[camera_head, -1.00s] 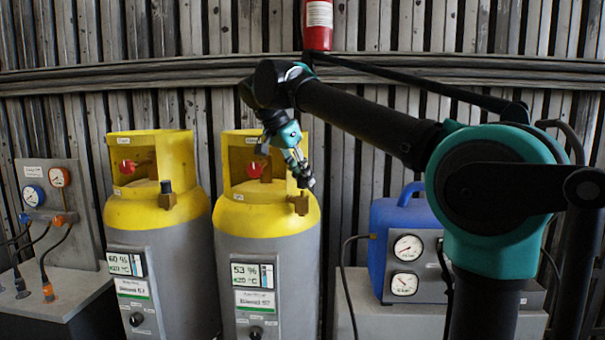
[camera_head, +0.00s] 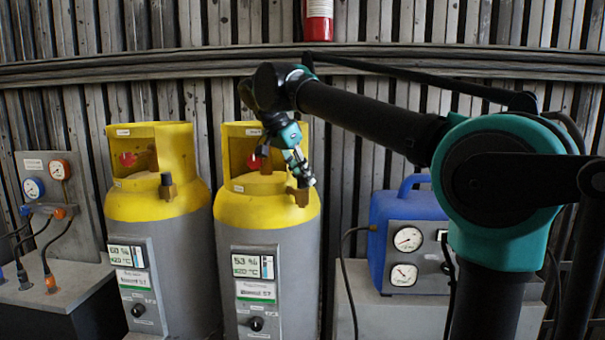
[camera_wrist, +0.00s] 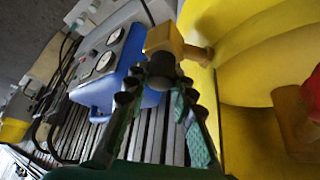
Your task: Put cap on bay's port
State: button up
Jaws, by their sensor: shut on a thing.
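The right yellow-and-grey cylinder (camera_head: 265,217) has a brass port (camera_head: 300,198) on its right shoulder. My gripper (camera_head: 305,182) is right at the top of this port, tilted. In the wrist view, my gripper (camera_wrist: 161,88) is shut on a small dark cap (camera_wrist: 161,70). The cap's far end overlaps the brass port (camera_wrist: 165,40); I cannot tell whether it is seated or only touching. In the head view the cap is too small to make out clearly at the fingertips.
A left cylinder (camera_head: 160,207) stands beside it, with a dark cap on its own port (camera_head: 166,187). A blue gauge unit (camera_head: 410,210) is on the right, with hoses. A gauge panel (camera_head: 45,180) is at far left. The right cylinder's yellow collar (camera_head: 240,150) rises close to my gripper.

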jog(key=shift+f, duration=0.1)
jog(key=o, duration=1)
jog(key=v, duration=1.2)
